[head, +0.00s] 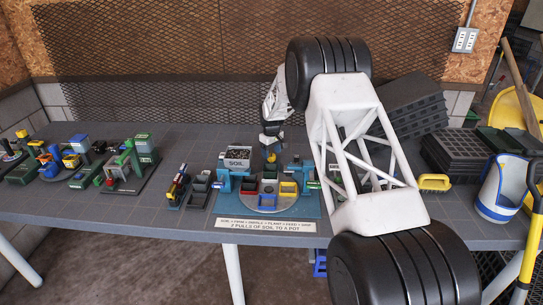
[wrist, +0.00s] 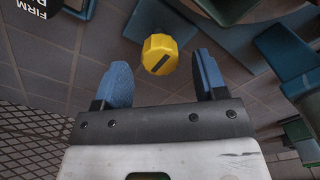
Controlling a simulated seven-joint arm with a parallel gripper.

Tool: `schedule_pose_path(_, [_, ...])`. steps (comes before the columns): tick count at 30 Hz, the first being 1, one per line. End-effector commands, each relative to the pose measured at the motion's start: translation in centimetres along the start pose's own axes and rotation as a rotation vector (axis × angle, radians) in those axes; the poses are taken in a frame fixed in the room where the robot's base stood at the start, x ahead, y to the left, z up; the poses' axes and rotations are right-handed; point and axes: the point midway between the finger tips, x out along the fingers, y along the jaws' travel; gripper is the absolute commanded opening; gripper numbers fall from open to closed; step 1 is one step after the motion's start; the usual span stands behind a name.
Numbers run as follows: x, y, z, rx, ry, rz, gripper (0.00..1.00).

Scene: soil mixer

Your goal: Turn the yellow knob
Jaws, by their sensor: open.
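The yellow knob (wrist: 160,54) has a faceted rim and a dark bar across its face. In the wrist view it lies just beyond and between the two blue fingertips of my gripper (wrist: 161,75), with a gap on each side. My gripper is open and empty. In the head view the yellow knob (head: 271,157) is a small spot on the soil machine, below my gripper (head: 271,139), whose fingers are too small to make out there. The soil machine (head: 312,203) has a blue base, a soil hopper (head: 237,163) and several coloured pots.
Several small machines (head: 75,160) stand on the left of the grey table (head: 120,207). Black trays (head: 465,152), a yellow brush (head: 434,182) and a white-and-blue bucket (head: 497,190) are on the right. A mesh screen (head: 180,60) stands behind. The table's left front is clear.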

Motion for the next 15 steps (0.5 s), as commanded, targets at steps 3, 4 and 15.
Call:
schedule_pose_path(3, [-1.7, 0.0, 0.0, 0.000, 0.002, 0.001, 0.65])
schedule_pose_path(4, [-2.1, 0.0, 0.0, 0.000, 0.002, 0.001, 0.65])
schedule_pose_path(15, [-5.2, 0.0, 0.0, 0.000, 0.000, 0.000, 0.65])
